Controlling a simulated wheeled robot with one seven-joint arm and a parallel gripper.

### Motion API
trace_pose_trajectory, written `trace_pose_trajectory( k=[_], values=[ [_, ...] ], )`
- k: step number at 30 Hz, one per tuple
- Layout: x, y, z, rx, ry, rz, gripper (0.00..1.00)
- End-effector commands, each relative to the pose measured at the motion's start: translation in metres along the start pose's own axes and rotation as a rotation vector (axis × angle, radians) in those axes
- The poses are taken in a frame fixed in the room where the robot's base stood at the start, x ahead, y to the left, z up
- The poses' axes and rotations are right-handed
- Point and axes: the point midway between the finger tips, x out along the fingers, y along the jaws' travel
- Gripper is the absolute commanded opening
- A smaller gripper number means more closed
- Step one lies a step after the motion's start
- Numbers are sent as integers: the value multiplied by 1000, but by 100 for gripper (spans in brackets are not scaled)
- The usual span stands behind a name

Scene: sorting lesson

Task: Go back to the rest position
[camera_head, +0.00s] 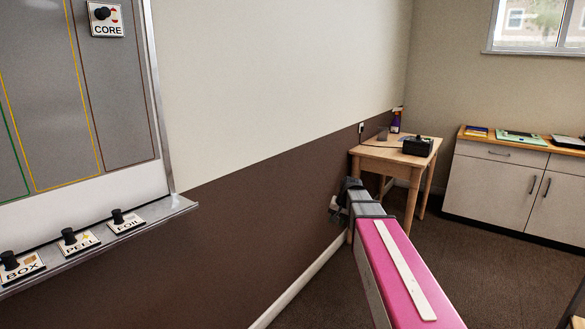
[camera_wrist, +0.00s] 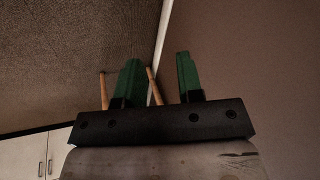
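My gripper (camera_wrist: 160,68) shows in the wrist view with its two green fingers apart and nothing between them. In the head view my pink arm reaches forward along the wall, and the gripper end (camera_head: 337,207) is small and partly hidden near the wooden table. A magnetic-looking board (camera_head: 120,90) with coloured column outlines is at the left. A CORE card (camera_head: 107,29) with a black knob is on its upper part. BOX (camera_head: 24,268), PEEL (camera_head: 79,245) and FOIL (camera_head: 125,226) cards, each with a black knob, stand on the ledge below.
The board's ledge (camera_head: 160,212) juts out at the left. A small wooden table (camera_head: 374,152) with a black box (camera_head: 417,146) stands just beyond my gripper. A white cabinet (camera_head: 495,186) stands at the back right. The carpet (camera_head: 500,280) right of my arm is mostly clear.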

Motion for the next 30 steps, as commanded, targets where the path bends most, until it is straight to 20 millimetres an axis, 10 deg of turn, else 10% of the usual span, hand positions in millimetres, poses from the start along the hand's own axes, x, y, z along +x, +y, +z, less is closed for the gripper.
trace_pose_trajectory(
  k=[9, 15, 30],
  values=[
    [59, 67, 153, -161, -116, 164, 34],
    [72, 94, 214, -244, -172, 233, 34],
    [77, 104, 233, -277, -194, 257, 34]
  ],
)
